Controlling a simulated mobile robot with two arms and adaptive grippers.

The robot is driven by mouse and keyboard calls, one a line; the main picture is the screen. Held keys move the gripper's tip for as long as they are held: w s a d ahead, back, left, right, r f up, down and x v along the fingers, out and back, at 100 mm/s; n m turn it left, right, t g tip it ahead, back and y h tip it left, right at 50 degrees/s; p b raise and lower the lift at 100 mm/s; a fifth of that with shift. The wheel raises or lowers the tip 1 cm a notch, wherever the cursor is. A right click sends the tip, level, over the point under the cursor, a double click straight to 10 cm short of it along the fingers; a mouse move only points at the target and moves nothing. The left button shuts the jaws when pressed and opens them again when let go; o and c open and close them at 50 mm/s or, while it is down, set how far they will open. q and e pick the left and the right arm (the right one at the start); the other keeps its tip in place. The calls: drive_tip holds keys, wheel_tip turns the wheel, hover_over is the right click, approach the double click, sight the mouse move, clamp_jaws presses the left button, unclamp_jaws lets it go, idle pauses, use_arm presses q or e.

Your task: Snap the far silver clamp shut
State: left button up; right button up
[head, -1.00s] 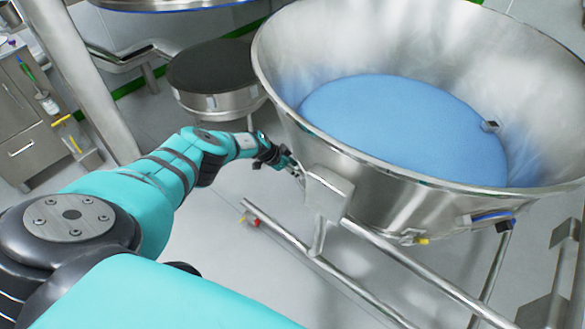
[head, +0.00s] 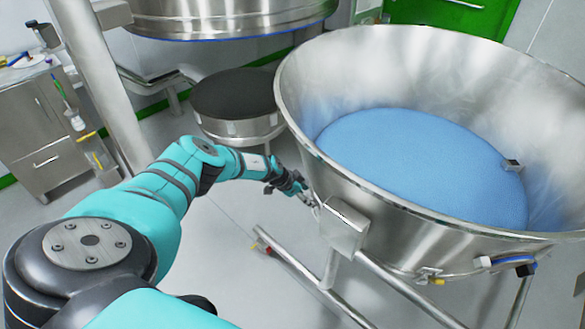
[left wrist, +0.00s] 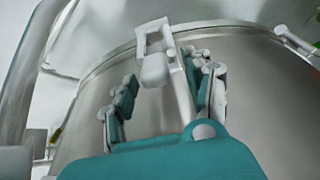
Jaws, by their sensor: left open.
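A silver clamp with a square loop and a pale rounded tab (left wrist: 154,68) shows in the left wrist view, against the steel bowl wall just under its rim. In the head view a small silver fitting (head: 311,201) shows on the bowl's left side, beside my gripper. My left gripper (head: 296,185) is open at that side of the bowl. In the left wrist view its teal fingers (left wrist: 163,92) stand apart, one on each side of the clamp's lever. Whether a finger touches the clamp I cannot tell. My right gripper is not in view.
The large steel bowl (head: 400,225) holds blue powder (head: 420,165). A steel box (head: 343,227) and frame rails (head: 400,290) stand close right of my gripper. Another clamp (left wrist: 297,43) sits at the wrist view's right. A round dark-topped stand (head: 237,95) is behind.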

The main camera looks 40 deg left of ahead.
use_arm(q)
drive_tip(key=v, duration=0.9)
drive_tip(key=shift+s+r, duration=0.2)
drive_tip(key=shift+r, duration=0.1)
drive_tip(key=shift+a, duration=0.1)
